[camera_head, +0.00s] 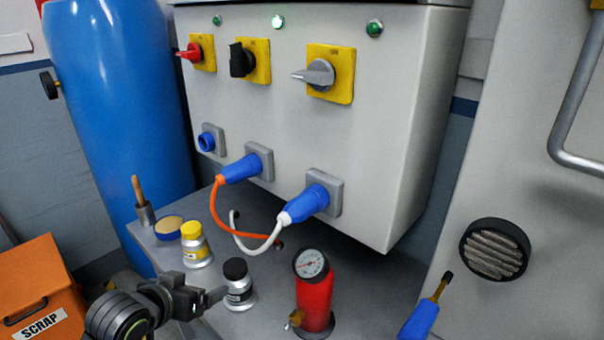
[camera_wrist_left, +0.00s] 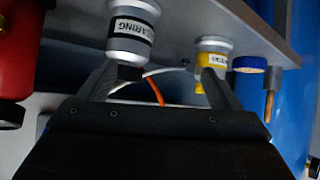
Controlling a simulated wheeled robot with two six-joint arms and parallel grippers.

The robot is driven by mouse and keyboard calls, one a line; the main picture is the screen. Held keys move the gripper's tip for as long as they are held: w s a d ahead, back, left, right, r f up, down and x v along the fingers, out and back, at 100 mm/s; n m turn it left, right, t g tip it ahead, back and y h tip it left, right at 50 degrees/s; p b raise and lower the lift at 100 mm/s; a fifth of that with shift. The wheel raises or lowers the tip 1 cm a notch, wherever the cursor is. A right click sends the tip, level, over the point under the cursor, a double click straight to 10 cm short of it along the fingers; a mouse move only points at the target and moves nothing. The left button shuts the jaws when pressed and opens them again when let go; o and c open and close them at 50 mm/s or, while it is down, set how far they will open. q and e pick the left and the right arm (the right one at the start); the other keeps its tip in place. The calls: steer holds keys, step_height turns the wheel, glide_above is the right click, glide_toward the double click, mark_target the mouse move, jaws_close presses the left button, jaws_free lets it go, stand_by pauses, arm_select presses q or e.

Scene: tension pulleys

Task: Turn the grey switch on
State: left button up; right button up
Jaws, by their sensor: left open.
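The grey switch (camera_head: 318,75) is a rotary knob on a yellow plate (camera_head: 343,88), at the right of the row on the grey cabinet front. Its handle lies roughly level, with the tip to the left. The green lamp (camera_head: 375,28) above it looks dim. My left gripper (camera_head: 208,299) is low over the shelf, well below and left of the switch, next to the black-capped bottle. In the left wrist view its fingers (camera_wrist_left: 158,88) are spread apart with nothing held between them. The switch is not in that view. My right gripper is not in view.
A red switch (camera_head: 190,52) and a black switch (camera_head: 241,60) sit left of the grey one; a lamp (camera_head: 278,22) glows brightly. Blue plugs (camera_head: 308,203) with cables stick out below. Bottles (camera_head: 196,246) and a red gauge cylinder (camera_head: 314,295) stand on the shelf.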

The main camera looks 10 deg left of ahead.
mark_target(305, 75)
arm_select(q)
steer(key=w+d+r+m+t+h, duration=0.1)
steer(key=w+d+r+t+h, duration=0.1)
steer(key=r, duration=0.8)
steer(key=w+d+r+m+t+h, duration=0.1)
steer(key=w+d+r+h, duration=0.15)
steer(key=r, duration=0.75)
steer(key=s+d+r+m+t+h, duration=0.1)
steer(key=s+d+r+m+h, duration=0.15)
steer(key=r, duration=0.65)
steer(key=s+d+r+m+h, duration=0.1)
steer(key=s+d+r+m, duration=0.2)
steer(key=r, duration=0.6)
steer(key=shift+n, duration=0.75)
steer(key=p+x, duration=0.3)
steer(key=x, duration=0.2)
steer(key=p+x, duration=0.4)
steer(key=x, duration=0.1)
steer(key=p+x, duration=0.3)
steer(key=x, duration=0.3)
steer(key=shift+d+r+p, duration=0.25)
steer(key=shift+r+p, duration=0.15)
steer(key=shift+s, duration=0.1)
steer(key=c, duration=1)
